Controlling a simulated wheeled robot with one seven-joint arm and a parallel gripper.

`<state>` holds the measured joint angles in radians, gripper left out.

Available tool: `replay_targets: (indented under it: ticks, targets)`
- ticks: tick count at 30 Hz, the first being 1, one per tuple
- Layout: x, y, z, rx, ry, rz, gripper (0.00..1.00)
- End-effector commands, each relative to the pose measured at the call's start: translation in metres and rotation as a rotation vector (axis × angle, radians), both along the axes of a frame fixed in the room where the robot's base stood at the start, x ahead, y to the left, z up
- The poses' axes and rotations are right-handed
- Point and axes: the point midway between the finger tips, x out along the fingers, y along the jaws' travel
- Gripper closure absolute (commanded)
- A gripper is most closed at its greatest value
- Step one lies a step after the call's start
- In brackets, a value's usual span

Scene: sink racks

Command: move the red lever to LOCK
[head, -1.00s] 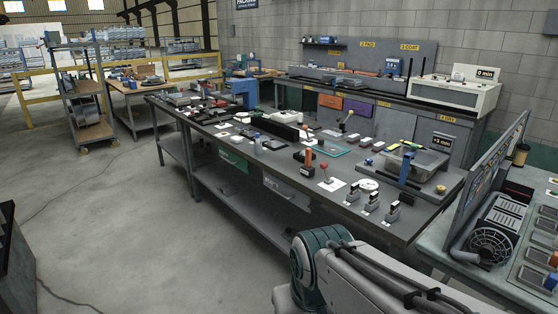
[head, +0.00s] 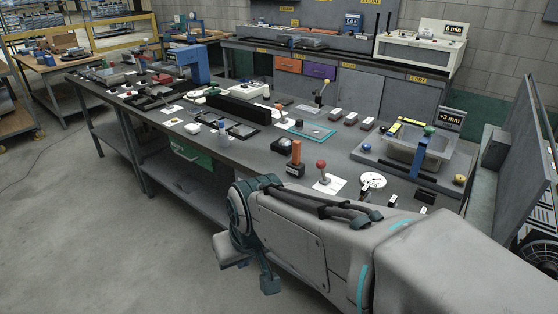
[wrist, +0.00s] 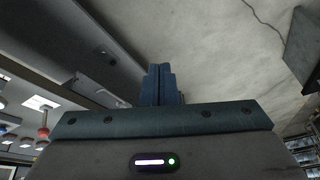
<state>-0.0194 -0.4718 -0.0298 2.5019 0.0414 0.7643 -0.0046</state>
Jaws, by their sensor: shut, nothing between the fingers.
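The red lever is most likely the red ball knob on a short stem (head: 322,167), standing on a white plate (head: 330,185) near the front edge of the long grey bench. A red knob also shows upside down at the left edge of the wrist view (wrist: 43,132). No LOCK marking is legible. My gripper (wrist: 160,70) is shut and empty, its blue-grey fingers together, with bare floor behind them. My arm crosses the lower right of the head view, in front of the bench's front edge. My gripper is apart from the red lever.
An orange upright handle on a black base (head: 295,158) stands just left of the red lever. A white round dial (head: 373,180) is to its right, and a tray fixture with a blue post (head: 420,155) beyond. A grey panel (head: 505,150) stands at the right.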

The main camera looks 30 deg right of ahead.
Motion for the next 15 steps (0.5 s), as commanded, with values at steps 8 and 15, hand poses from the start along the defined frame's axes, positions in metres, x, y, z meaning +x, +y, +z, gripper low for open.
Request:
replay_targets:
  ticks: [8,15]
  targets:
    - [0.103,-0.014,-0.056,0.092,-0.349,-0.132,1.00]
    - [0.172,-0.071,-0.087,0.020,-0.666,-0.337,1.00]
